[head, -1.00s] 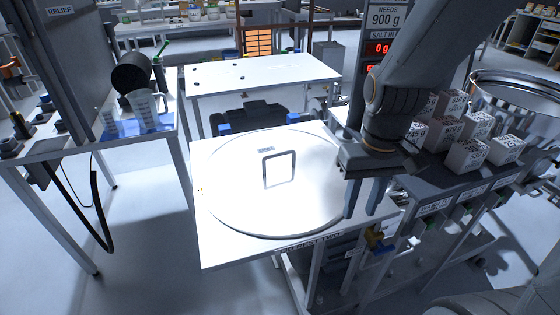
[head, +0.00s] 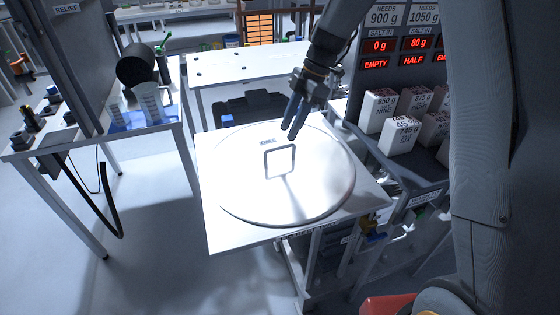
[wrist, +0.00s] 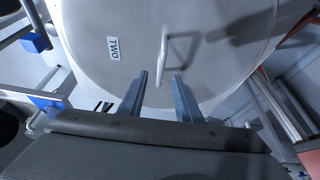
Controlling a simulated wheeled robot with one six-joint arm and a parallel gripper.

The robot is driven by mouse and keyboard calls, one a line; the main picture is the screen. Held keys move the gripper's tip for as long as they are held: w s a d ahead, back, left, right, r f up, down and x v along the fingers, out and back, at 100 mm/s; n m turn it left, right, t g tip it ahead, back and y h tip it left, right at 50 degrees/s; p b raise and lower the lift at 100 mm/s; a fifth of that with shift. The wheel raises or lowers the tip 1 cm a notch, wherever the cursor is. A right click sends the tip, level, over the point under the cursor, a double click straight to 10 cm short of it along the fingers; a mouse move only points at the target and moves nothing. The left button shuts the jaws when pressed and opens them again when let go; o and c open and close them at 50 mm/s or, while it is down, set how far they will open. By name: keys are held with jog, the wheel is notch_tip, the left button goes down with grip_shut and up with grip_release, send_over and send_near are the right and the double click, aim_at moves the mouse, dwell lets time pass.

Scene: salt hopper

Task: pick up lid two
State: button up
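Lid two (head: 240,190) is a large round pale disc lying flat on a small white table. Its upright square loop handle (head: 266,164) stands near the middle, and a small label lies behind the handle. In the wrist view the lid (wrist: 230,70) fills the upper part, with a label reading TWO (wrist: 113,48) and the handle (wrist: 164,60). My gripper (head: 290,132) is above the lid's far part, behind and right of the handle, pointing down. Its two fingers (wrist: 158,97) are apart and empty, with the handle beyond them, between their lines.
The lid's table (head: 222,238) has bare corners. At right stand white labelled blocks (head: 401,134) below red displays. Another white table (head: 240,75) is behind. At left, a bench holds a clear jug (head: 152,104) and a dark cylinder (head: 137,65).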

aim_at(280, 147)
jog(key=p+x, duration=0.1)
jog(key=x, duration=0.2)
jog(key=p+x, duration=0.1)
jog(key=x, duration=0.2)
jog(key=shift+s+a+f+p, duration=0.25)
jog(key=shift+s+a+p, duration=0.05)
jog(key=shift+a+p, duration=0.1)
jog(key=shift+a+f, duration=0.15)
jog(key=shift+f, duration=0.25)
grip_shut()
jog(key=shift+w, duration=0.1)
dwell(0.7)
